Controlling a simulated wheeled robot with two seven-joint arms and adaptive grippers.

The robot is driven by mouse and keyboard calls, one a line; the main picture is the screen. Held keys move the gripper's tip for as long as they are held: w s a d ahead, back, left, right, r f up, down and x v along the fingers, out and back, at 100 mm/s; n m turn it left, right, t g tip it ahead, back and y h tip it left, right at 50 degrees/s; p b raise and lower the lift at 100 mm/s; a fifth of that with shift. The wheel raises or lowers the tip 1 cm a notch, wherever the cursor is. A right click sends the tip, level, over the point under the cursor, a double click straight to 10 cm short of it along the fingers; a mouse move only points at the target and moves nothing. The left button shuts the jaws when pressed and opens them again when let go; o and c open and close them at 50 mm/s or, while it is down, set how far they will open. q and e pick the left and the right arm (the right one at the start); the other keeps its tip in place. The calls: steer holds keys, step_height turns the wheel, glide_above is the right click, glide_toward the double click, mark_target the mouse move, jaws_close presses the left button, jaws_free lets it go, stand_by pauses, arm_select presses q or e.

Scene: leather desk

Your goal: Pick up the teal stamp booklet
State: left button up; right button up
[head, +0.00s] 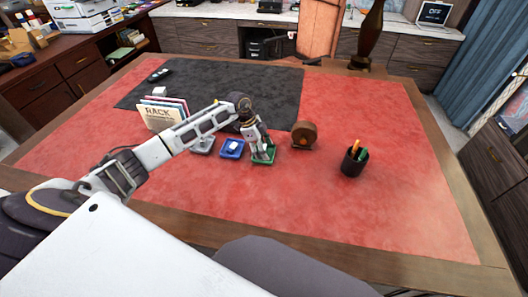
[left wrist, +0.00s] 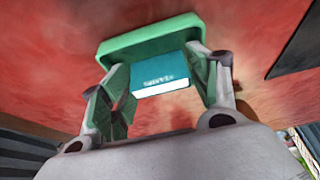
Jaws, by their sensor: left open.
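The teal stamp booklet (left wrist: 160,80), a small block with pale lettering and a white edge, shows in the left wrist view. It lies at the green tray (left wrist: 150,38), which also shows in the head view (head: 270,161). My left gripper (left wrist: 162,68) is open, with one finger on each side of the booklet. I cannot tell whether the fingers touch it. In the head view the left gripper (head: 262,154) points down over the green tray and hides most of the booklet. My right gripper is not in view.
Left of the green tray are a blue tray (head: 224,153) with a white item and a grey tray (head: 203,147). A round wooden object (head: 304,135) and a pen cup (head: 352,164) stand to the right. A letter rack (head: 155,116) stands behind my left arm. The front right red desk surface is clear.

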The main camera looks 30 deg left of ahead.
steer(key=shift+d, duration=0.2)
arm_select(q)
steer(key=c, duration=0.6)
steer(key=shift+r, duration=0.2)
steer(key=shift+w+r, duration=0.1)
steer(key=shift+r, duration=0.5)
step_height(320, 180, up, 26)
steer(key=shift+r, duration=0.2)
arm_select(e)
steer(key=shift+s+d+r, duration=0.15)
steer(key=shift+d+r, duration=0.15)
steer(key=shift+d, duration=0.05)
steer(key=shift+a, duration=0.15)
